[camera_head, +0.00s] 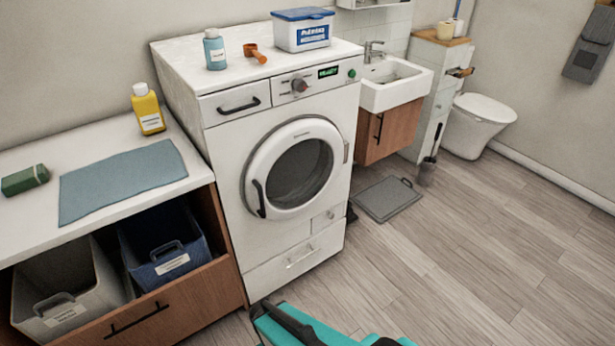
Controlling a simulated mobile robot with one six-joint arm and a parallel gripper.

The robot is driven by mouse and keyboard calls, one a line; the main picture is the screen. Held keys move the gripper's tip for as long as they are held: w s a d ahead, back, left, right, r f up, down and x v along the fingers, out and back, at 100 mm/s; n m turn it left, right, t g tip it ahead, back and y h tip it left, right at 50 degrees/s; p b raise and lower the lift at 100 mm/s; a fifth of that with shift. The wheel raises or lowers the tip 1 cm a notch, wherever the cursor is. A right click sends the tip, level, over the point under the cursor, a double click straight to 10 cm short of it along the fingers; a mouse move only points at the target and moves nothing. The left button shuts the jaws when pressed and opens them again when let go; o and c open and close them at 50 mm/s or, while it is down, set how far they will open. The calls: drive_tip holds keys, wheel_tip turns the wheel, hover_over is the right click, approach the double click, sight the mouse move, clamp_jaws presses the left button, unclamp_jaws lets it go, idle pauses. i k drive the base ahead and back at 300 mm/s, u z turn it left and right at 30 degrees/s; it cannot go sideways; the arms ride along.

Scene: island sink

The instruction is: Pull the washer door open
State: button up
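The white washer (230,160) stands in the middle of the view. Its round door (262,160) looks closed, with a white ring around dark glass. A dark vertical door handle (259,199) sits on the left side of the ring, and a small grey fitting shows on the right side. A teal and black part of my own body shows at the bottom edge, in front of the washer. My gripper cannot be made out in this view, and nothing is seen touching the door.
A counter (105,229) with open bins (65,290) below adjoins the washer on the left. A bottle, orange scoop and blue-lidded box (302,36) sit on top of the washer. A grey mat (386,200) lies to the right. The wooden floor (480,240) at right is clear.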

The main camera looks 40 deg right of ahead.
sight(310, 129)
drive_tip(key=k, duration=1)
drive_tip(key=u, duration=1.05)
drive_tip(key=i, duration=0.7)
drive_tip(key=z, duration=0.3)
